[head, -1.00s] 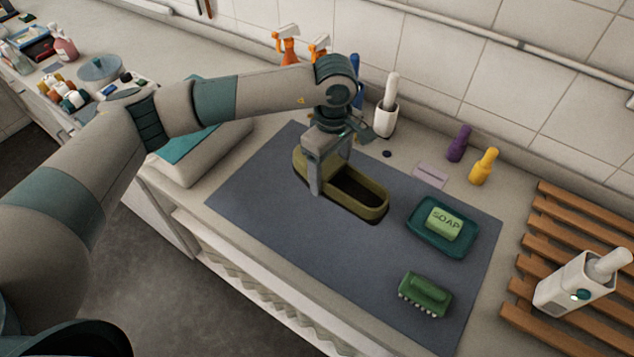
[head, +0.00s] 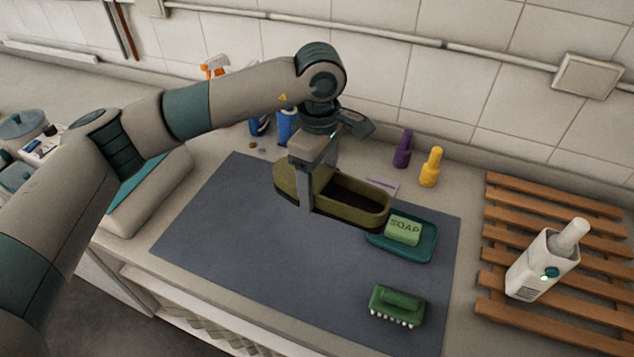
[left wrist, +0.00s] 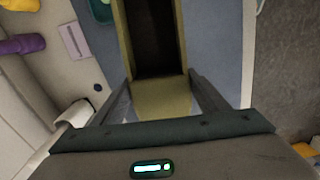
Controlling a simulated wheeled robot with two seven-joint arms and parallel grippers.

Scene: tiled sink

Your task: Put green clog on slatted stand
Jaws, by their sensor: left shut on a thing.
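The olive-green clog (head: 352,203) is in the grip of my left gripper (head: 307,190), which is shut on its closed left end. In the head view the clog is over the grey mat, and its right end overlaps the teal soap dish in the picture. In the left wrist view the clog (left wrist: 160,97) lies between the two fingers (left wrist: 165,95). The slatted wooden stand (head: 497,265) is at the right on the counter. A white device with a rounded white top (head: 535,268) stands on its front part. My right gripper is not in view.
A teal soap dish (head: 412,252) with green soap and a green brush (head: 397,305) are on the mat (head: 270,265). Purple (head: 402,149) and yellow bottles (head: 430,167) stand behind. The stand's back slats (head: 560,198) are bare.

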